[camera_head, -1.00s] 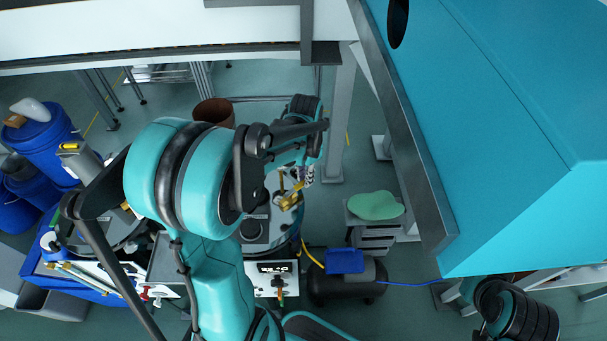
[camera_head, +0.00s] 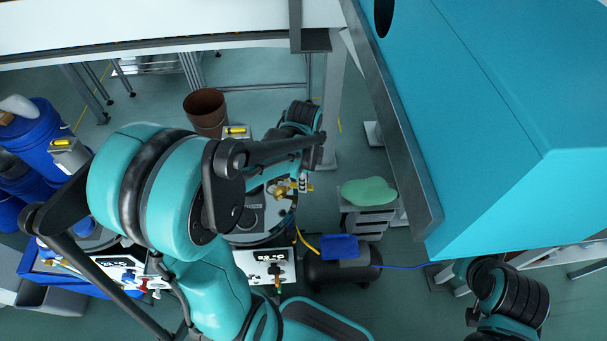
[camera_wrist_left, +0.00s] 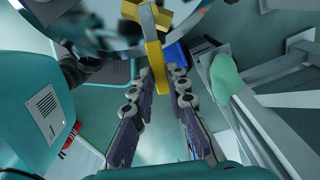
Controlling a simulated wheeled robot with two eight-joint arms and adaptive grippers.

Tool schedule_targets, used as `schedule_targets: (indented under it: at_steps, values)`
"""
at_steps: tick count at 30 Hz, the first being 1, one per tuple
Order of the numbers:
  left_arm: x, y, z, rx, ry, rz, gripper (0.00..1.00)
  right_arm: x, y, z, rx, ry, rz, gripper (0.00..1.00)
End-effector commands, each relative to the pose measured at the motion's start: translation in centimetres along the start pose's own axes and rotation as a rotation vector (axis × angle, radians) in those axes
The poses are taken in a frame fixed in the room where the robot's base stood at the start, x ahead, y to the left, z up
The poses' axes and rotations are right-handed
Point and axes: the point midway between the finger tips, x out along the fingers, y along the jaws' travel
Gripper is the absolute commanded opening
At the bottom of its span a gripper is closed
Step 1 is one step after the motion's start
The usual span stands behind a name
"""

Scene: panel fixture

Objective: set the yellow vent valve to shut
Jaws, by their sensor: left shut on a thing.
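The yellow vent valve handle (camera_wrist_left: 155,70) is a flat bar running down from a valve on the round metal lid (camera_wrist_left: 100,38) in the left wrist view. My left gripper (camera_wrist_left: 157,84) is shut on the lower end of this handle, one finger on each side. In the head view the yellow and brass valve (camera_head: 283,190) sits at the right edge of the vessel lid, and my left gripper (camera_head: 303,182) is beside it, partly hidden by my arm. The handle's exact angle is hard to tell. My right gripper is not in view.
A black tank with a blue top (camera_head: 340,247) and a grey drawer unit with a green pad (camera_head: 369,191) stand to the right. A brown bin (camera_head: 205,108) stands behind. A large teal housing fills the upper right.

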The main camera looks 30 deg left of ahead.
Motion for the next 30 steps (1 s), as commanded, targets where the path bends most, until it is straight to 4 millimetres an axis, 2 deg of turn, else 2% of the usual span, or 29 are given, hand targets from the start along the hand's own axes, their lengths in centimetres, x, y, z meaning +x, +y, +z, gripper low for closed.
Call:
schedule_targets:
  at_steps: [15,30]
  values:
    - [-0.1,2.7,0.6,0.417,0.001,0.000,0.00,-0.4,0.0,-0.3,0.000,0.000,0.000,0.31]
    - [0.0,3.5,1.0,0.559,0.000,0.000,0.00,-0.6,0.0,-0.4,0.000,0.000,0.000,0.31]
